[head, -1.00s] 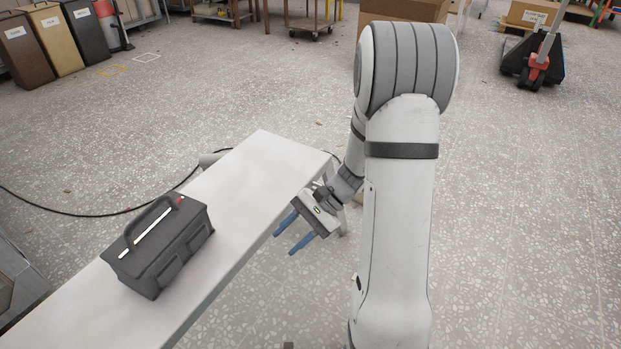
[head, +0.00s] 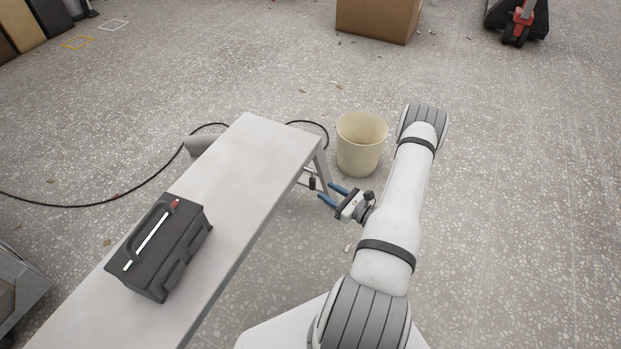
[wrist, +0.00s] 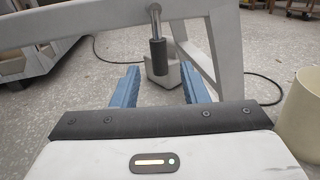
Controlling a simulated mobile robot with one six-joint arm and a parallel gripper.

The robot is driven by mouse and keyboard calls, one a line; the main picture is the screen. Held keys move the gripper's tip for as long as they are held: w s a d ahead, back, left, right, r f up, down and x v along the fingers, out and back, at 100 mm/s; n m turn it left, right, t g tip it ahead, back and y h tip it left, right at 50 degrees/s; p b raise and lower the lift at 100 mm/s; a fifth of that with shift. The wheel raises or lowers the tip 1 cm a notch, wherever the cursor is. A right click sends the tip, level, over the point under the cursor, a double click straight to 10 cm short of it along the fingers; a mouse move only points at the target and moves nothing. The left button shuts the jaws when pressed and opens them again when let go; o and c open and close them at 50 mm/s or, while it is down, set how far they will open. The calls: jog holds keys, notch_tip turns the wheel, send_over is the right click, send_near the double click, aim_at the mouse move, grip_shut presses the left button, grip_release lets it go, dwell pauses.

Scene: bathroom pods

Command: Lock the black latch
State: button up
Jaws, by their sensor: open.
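The black latch (head: 312,184) is a small dark cylindrical grip on a metal rod under the right end of the white bench (head: 243,150). In the wrist view the latch (wrist: 157,55) hangs straight down from the frame, in line with the gap between my blue fingers. My gripper (head: 331,194) is open and empty, low beside the bench end, its fingers pointing left toward the latch. The fingertips show just below the latch in the wrist view (wrist: 159,78) and appear apart from it.
A black toolbox (head: 160,250) with a handle sits on the bench top. A cream bucket (head: 358,155) stands on the floor beyond my gripper. The bench legs (head: 322,172) flank the latch. A black cable (head: 90,213) lies behind the bench.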

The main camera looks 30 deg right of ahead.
aim_at(312, 183)
jog(key=b+x, duration=0.1)
jog(key=x, duration=0.6)
jog(key=shift+w+a, duration=0.1)
jog(key=shift+a, duration=0.05)
jog(key=shift+c, duration=0.2)
grip_shut()
